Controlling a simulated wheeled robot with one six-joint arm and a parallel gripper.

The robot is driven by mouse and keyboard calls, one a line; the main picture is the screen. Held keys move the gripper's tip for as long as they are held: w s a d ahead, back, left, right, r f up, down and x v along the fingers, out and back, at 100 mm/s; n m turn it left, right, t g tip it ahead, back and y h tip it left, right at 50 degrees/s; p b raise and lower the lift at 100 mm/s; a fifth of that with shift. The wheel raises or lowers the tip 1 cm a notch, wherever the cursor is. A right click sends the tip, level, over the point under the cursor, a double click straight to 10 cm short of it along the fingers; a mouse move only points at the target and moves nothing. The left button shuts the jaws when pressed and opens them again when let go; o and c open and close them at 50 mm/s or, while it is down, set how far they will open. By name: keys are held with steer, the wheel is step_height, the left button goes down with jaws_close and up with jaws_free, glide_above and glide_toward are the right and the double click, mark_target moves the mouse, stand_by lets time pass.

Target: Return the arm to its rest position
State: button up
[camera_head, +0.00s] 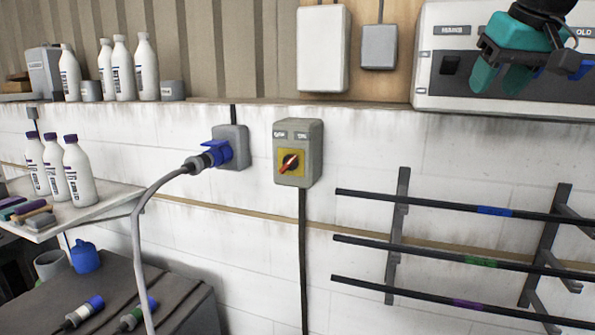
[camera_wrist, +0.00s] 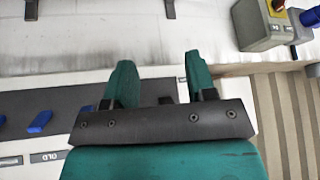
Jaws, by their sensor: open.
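My gripper (camera_head: 501,79) is teal with a dark bracket and is at the upper right of the head view, in front of a pale panel (camera_head: 434,92). Its two fingers are apart with nothing between them. In the wrist view my gripper (camera_wrist: 161,85) shows two teal fingers spread apart and empty, with the panel's dark strip (camera_wrist: 62,106) and blue switches behind them. I cannot tell the exact gap between the fingers and the panel.
A grey switch box (camera_head: 298,155) with a red knob is on the wall. A blue plug (camera_head: 215,153) with a grey cable sits at a wall socket (camera_head: 238,146). Wall racks hold black rods (camera_head: 440,204) at right. Bottles (camera_head: 80,170) stand on a shelf at left.

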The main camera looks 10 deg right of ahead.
steer(key=s+a+f+n+g+y+b, duration=0.25)
steer(key=s+a+f, duration=0.25)
steer(key=a+f, duration=0.5)
steer(key=s+a+f+n+g+y+b, duration=0.1)
steer(key=s+a+f+n+b, duration=0.4)
steer(key=f, duration=0.8)
steer(key=s+a+f+g+b, duration=0.1)
steer(key=s+a+f, duration=0.2)
steer(key=s+f, duration=0.3)
steer(key=s+a+f+g+b, duration=0.2)
steer(key=s+a+f, duration=0.2)
steer(key=s+f, duration=0.3)
steer(key=shift+s+f+n+y, duration=0.15)
steer(key=shift+f+n+y, duration=0.25)
steer(key=shift+f, duration=0.45)
steer(key=shift+d, duration=0.1)
steer(key=shift+c, duration=0.8)
